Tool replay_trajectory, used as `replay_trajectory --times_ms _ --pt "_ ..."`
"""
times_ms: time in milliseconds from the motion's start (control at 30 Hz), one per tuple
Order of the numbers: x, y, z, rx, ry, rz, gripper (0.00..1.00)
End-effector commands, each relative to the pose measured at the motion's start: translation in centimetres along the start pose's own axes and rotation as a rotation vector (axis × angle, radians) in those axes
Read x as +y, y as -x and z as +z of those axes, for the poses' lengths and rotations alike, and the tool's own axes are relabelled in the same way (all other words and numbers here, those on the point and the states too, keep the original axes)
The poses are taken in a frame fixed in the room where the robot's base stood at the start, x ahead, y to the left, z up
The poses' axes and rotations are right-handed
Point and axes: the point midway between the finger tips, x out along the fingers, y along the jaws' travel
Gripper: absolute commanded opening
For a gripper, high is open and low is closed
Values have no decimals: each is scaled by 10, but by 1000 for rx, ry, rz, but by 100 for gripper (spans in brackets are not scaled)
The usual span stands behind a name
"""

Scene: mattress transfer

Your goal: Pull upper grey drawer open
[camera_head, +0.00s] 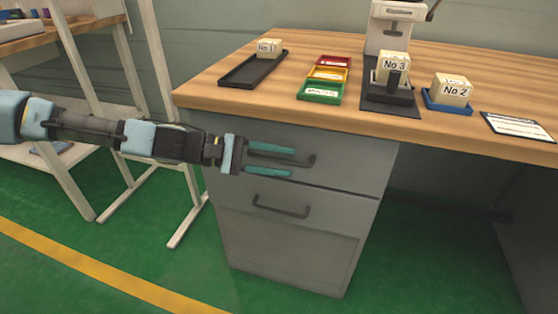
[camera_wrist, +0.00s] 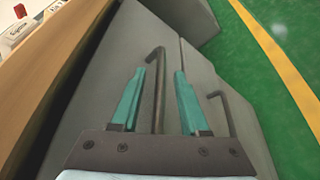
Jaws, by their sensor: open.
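The grey drawer cabinet stands under the wooden bench. Its upper grey drawer (camera_head: 350,163) looks shut, with a dark bar handle (camera_head: 312,160) across its front. The lower drawer (camera_head: 325,240) has its own dark handle (camera_head: 283,211). My gripper (camera_head: 293,162) reaches in from the left and is open, with teal fingers at the upper handle. In the wrist view the upper handle (camera_wrist: 158,98) runs between the two fingers (camera_wrist: 160,85), with no clear grip on it. The lower handle (camera_wrist: 228,112) shows to the right of the fingers.
The wooden bench top (camera_head: 225,95) overhangs the drawers. On it are a black tray (camera_head: 252,72), coloured trays (camera_head: 322,89) and labelled blocks, including No 2 (camera_head: 453,90). A white frame (camera_head: 150,120) stands left of the cabinet. Green floor (camera_head: 200,255) in front is clear.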

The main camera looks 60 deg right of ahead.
Motion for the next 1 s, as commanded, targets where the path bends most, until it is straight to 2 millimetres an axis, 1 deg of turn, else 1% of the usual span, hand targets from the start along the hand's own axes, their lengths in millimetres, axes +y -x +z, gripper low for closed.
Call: replay_trajectory --times_ms 200,600,1000 --pt "0 0 0 1 0 0 45" --pt "0 0 0 1 0 0 0" --pt "0 0 0 1 0 0 0"
